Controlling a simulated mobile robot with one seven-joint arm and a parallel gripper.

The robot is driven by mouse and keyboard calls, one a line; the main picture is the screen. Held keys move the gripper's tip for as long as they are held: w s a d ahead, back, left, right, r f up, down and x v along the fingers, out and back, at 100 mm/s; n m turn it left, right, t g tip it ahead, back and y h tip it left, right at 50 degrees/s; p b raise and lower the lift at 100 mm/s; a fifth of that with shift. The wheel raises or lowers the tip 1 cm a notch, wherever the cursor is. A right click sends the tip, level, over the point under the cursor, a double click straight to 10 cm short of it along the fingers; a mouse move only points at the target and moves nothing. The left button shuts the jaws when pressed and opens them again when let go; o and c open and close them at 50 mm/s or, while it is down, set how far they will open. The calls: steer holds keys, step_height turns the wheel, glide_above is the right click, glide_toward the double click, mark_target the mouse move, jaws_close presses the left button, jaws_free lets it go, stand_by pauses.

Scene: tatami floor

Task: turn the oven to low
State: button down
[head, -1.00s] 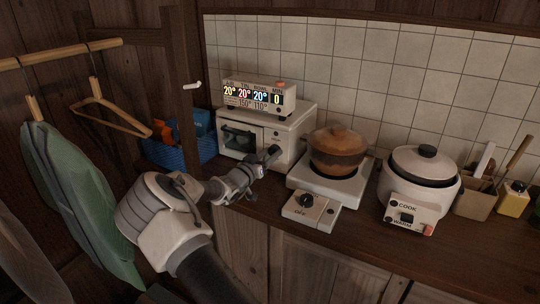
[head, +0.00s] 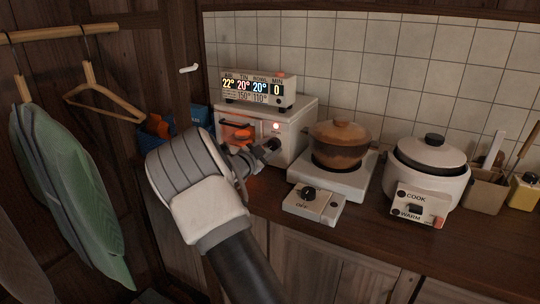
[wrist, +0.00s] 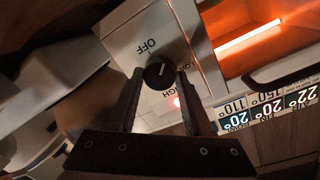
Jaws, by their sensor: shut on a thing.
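The oven (head: 292,135) is a small white box on the counter. Its window (head: 237,133) glows orange and a red light (head: 276,126) is lit on its front. In the wrist view its black round knob (wrist: 160,73) sits between the two fingers of my gripper (wrist: 159,78), which is shut on it. The word OFF is printed by the knob, with other lettering, partly HIGH, behind the fingers. A pale mark shows on the knob, but I cannot tell which setting it points to. In the head view my gripper (head: 270,147) is at the oven's front and hides the knob.
A display box (head: 258,91) stands on the oven, reading 22°, 20°, 20° and 0. To the right are a hotplate (head: 325,186) with a brown pot (head: 338,146) and a rice cooker (head: 429,172). A green garment (head: 75,190) hangs at the left.

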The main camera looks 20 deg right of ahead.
steer(key=m+b, duration=0.4)
steer(key=shift+f, duration=0.3)
steer(key=m+b, duration=0.3)
steer(key=b, duration=0.1)
steer(key=shift+r+m+t+y, duration=0.2)
steer(key=shift+m+t+y, duration=0.1)
steer(key=shift+m, duration=0.1)
steer(key=shift+c, duration=1.6)
jaws_free()
steer(key=shift+r, duration=0.1)
steer(key=shift+s, duration=0.15)
steer(key=p+v, duration=0.4)
steer(key=v, duration=1.3)
steer(key=shift+a, duration=0.15)
